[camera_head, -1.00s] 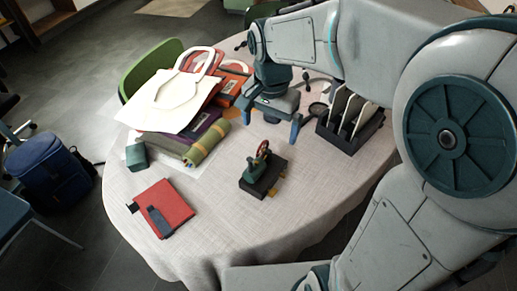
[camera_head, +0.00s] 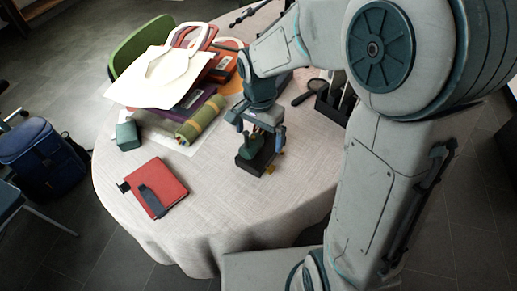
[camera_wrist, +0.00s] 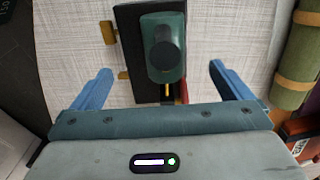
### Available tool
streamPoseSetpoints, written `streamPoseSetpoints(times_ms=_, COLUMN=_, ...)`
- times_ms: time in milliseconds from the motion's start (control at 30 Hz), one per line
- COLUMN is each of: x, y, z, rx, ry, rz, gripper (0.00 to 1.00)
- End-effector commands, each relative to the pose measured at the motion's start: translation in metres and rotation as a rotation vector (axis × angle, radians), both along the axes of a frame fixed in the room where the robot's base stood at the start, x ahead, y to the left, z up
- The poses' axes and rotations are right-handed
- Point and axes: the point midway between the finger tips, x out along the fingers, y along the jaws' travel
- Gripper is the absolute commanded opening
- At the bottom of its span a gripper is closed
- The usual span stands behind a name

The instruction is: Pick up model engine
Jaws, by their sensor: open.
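The model engine (camera_head: 251,157) stands on the table, a green body on a black base with small brass-coloured parts at its side. My gripper (camera_head: 259,130) is just above and behind it in the head view, and partly hides its top. In the wrist view the engine (camera_wrist: 163,50) lies ahead of and between the two blue fingers of my open gripper (camera_wrist: 160,85). Clear gaps show on both sides, and nothing is held. The red flywheel is mostly hidden.
A red notebook (camera_head: 159,187) lies left on the round table (camera_head: 215,222). A rolled olive mat (camera_head: 203,119), books and a white bag (camera_head: 165,75) are piled behind it. A magnifying glass (camera_head: 316,85) and a black rack (camera_head: 333,104) stand right. The front of the table is clear.

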Motion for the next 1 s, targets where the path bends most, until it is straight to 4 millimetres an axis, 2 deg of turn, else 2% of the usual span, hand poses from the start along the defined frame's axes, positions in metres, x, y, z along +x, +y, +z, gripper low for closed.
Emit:
streamPoseSetpoints(times_ms=100, x=-0.005, y=-0.004, z=-0.022, rx=-0.001, ry=0.005, rz=-0.001, gripper=0.98)
streamPoseSetpoints(times_ms=233, x=-0.005, y=-0.004, z=-0.037, rx=-0.001, ry=0.002, rz=-0.001, gripper=0.98)
streamPoseSetpoints(times_ms=533, x=-0.004, y=-0.004, z=-0.042, rx=0.0, ry=0.0, rz=-0.001, gripper=0.98)
streamPoseSetpoints(times_ms=567, x=-0.004, y=-0.004, z=-0.041, rx=0.0, ry=0.0, rz=-0.001, gripper=0.93)
streamPoseSetpoints(times_ms=833, x=-0.004, y=-0.003, z=-0.041, rx=0.0, ry=0.0, rz=-0.001, gripper=0.17)
streamPoseSetpoints(times_ms=867, x=-0.003, y=-0.003, z=-0.04, rx=0.0, ry=-0.003, rz=-0.001, gripper=0.13)
streamPoseSetpoints(times_ms=1000, x=-0.003, y=-0.003, z=-0.04, rx=0.0, ry=-0.003, rz=-0.001, gripper=0.13)
